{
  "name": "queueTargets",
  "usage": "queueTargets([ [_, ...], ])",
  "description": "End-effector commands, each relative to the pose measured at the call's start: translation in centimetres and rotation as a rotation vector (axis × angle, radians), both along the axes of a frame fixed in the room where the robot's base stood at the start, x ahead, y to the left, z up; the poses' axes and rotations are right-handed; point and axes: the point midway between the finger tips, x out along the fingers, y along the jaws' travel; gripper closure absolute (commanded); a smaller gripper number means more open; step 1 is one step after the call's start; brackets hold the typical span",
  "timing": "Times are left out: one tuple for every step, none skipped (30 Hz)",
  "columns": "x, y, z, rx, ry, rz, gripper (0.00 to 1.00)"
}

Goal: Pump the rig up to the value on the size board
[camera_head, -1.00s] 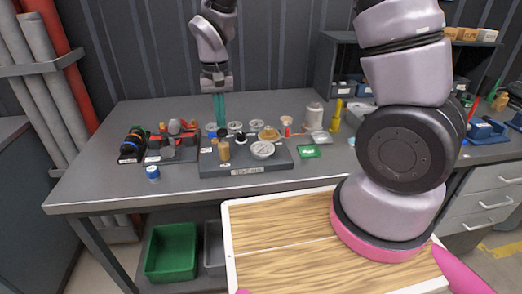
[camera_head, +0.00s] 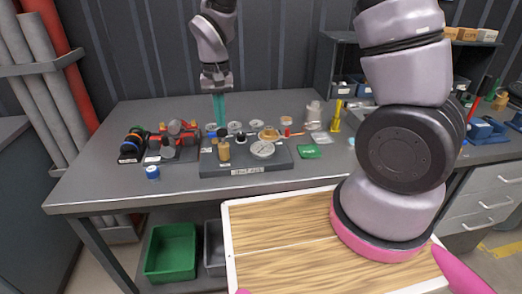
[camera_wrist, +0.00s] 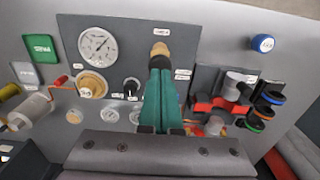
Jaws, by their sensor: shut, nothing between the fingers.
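The rig is a dark grey plate (camera_head: 283,163) on the bench, with a label on its front edge. A white dial gauge (camera_head: 262,149) lies on it and also shows in the wrist view (camera_wrist: 97,44); its reading is too small to make out. An upright wood-coloured knob (camera_head: 224,152) stands at the plate's left; in the wrist view its top (camera_wrist: 160,48) shows just past my fingertips. My gripper (camera_head: 220,126), with teal fingers, points down, shut and empty, near that knob. I cannot tell whether they touch. I cannot identify the size board.
A brass round part (camera_wrist: 92,82) and a black knob (camera_wrist: 131,84) sit near the gauge. A green sign (camera_head: 309,151) lies to the right of the rig. A tray with red and dark parts (camera_head: 172,152) is on the left. A blue-topped cap (camera_head: 152,172) stands near the front edge.

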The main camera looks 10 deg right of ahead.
Motion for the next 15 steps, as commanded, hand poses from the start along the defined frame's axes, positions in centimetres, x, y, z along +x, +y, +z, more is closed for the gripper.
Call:
queueTargets([
  [0.0,0.0,0.0,0.0,0.0,0.0,1.0],
  [0.0,0.0,0.0,0.0,0.0,0.0,1.0],
  [0.0,0.0,-0.1,0.0,0.0,0.0,1.0],
  [0.0,0.0,-0.1,0.0,0.0,0.0,1.0],
  [0.0,0.0,-0.2,0.0,0.0,0.0,1.0],
  [0.0,0.0,-0.3,-0.001,0.001,0.001,1.0],
  [0.0,0.0,-0.5,-0.001,0.001,0.001,1.0],
  [0.0,0.0,-0.6,-0.001,0.001,0.001,1.0],
  [0.0,0.0,-0.8,-0.001,0.001,0.001,1.0],
  [0.0,0.0,-0.9,-0.001,0.001,0.0,1.0],
  [0.0,0.0,-1.0,-0.001,0.002,0.0,1.0],
  [0.0,0.0,-1.2,-0.001,0.002,0.0,1.0],
  [0.0,0.0,-1.3,-0.001,0.001,0.0,1.0],
  [0.0,0.0,-1.4,-0.001,0.001,0.0,1.0],
  [0.0,0.0,-1.6,-0.001,0.001,0.0,1.0],
])
